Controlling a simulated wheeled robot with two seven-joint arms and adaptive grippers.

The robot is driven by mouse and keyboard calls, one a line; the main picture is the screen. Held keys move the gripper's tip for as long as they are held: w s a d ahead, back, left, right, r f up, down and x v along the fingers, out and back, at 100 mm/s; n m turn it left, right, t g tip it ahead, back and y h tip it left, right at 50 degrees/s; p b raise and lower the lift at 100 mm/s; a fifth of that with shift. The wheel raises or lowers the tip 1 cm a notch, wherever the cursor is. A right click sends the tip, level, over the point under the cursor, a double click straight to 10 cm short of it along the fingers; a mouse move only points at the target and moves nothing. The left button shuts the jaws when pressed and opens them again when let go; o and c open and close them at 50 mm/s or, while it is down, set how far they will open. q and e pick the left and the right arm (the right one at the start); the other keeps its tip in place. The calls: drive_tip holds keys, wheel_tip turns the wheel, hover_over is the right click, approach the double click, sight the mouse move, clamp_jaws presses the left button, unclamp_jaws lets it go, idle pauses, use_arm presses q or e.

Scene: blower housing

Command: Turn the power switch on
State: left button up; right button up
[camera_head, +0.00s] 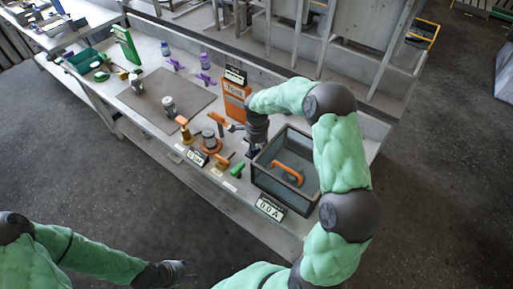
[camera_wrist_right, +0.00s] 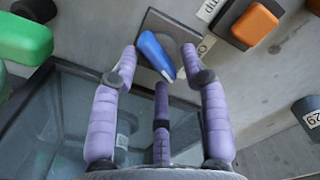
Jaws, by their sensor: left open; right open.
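A blue lever switch (camera_wrist_right: 155,55) on a dark square plate (camera_wrist_right: 175,25) shows in the right wrist view, tilted on the plate; I take it for the power switch. My right gripper (camera_wrist_right: 160,62) is open, with its purple fingers spread around the blue lever. I cannot tell whether any finger touches it. In the head view my right gripper (camera_head: 254,150) points down beside the dark clear-walled box and largely hides the switch. My left gripper (camera_head: 178,271) is open and empty, off the bench's front edge at lower left.
The dark clear-walled box (camera_head: 262,183) with an orange handle (camera_head: 287,172) stands right of the switch. A "0.0 A" display (camera_head: 270,207) is at its front. A green knob (camera_head: 237,169), orange controls and an orange box (camera_head: 234,100) are close by on the bench.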

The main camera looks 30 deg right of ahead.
sight(257, 149)
wheel_tip(257, 149, up, 12)
idle(0.5)
idle(0.4)
